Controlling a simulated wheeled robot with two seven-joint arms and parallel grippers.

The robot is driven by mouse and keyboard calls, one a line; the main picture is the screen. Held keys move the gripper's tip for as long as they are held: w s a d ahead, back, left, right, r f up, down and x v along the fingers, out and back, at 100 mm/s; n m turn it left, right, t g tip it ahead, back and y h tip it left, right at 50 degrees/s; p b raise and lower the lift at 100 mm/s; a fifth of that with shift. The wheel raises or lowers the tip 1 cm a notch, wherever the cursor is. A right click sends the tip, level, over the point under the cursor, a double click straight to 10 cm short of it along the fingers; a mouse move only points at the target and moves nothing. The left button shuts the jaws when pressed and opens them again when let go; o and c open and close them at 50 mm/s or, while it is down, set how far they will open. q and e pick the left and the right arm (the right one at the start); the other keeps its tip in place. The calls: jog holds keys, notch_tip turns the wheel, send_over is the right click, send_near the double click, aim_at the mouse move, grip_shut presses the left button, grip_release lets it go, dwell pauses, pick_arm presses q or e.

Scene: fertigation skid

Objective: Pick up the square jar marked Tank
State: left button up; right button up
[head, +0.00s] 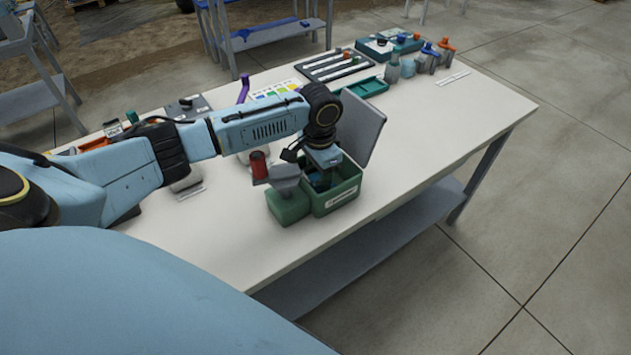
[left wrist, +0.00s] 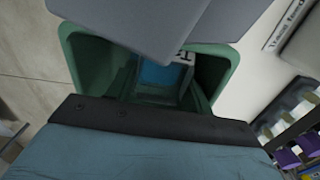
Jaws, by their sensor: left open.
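A green bin (head: 347,200) with a white label stands near the front edge of the white table. In the left wrist view, inside the bin (left wrist: 222,60), a blue-topped square jar (left wrist: 158,76) shows part of a label beginning with "T"; the rest of the word is hidden. My left gripper (head: 322,172) points down into the bin and is open, over or around the jar; I cannot tell whether its fingers touch it. The fingers are mostly hidden. My right gripper is not in view.
Bottles with blue and orange tops (head: 437,55) stand at the back right.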

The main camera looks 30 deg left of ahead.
pick_arm(q)
jog(key=shift+f, duration=0.55)
jog(key=c, duration=0.7)
